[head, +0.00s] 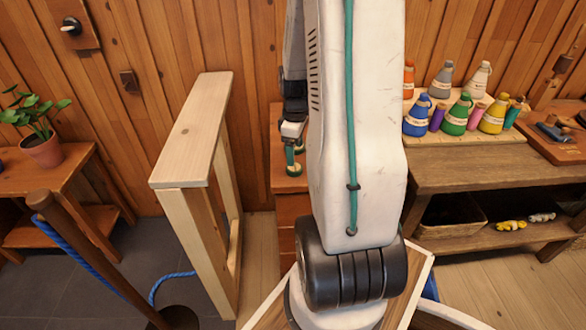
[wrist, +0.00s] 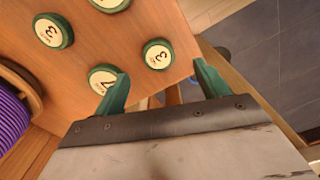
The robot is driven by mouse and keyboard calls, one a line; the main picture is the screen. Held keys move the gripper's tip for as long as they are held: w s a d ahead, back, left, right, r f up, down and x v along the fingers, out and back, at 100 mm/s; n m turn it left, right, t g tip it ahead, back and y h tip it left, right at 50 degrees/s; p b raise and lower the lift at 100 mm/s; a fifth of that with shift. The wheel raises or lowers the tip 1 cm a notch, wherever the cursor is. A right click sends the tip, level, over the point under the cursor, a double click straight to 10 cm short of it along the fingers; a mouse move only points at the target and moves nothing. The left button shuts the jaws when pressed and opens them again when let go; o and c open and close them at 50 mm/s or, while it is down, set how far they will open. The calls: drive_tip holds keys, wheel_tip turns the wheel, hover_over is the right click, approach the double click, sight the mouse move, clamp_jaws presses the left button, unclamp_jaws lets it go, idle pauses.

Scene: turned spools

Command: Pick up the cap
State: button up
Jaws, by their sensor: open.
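No thing in view is plainly the cap; the likeliest are several round green-rimmed pieces with cream numbered faces on a wooden top. In the wrist view, one marked 3 (wrist: 158,54) lies between the lines of my fingers, beyond the fingertips. Another (wrist: 102,74) is partly hidden by my left finger. A third, marked 3 (wrist: 52,31), lies at upper left. My gripper (wrist: 160,86) is open, with two green fingers wide apart and nothing between them. In the head view my gripper (head: 294,161) hangs over the wooden cabinet, and my arm hides much around it.
The wooden top (wrist: 150,22) has its edge to the right of the pieces, with dark floor tiles beyond. A purple wound spool (wrist: 12,118) is at left. In the head view, a pale wooden frame (head: 196,130) stands left of my arm and a bench with bottles (head: 460,178) right.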

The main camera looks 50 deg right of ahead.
sight(294, 167)
drive_tip(key=f, duration=0.6)
drive_tip(key=shift+w+d+f, duration=0.1)
drive_tip(key=shift+w+f, duration=0.1)
drive_tip(key=shift+f, duration=0.1)
drive_tip(key=c, duration=1)
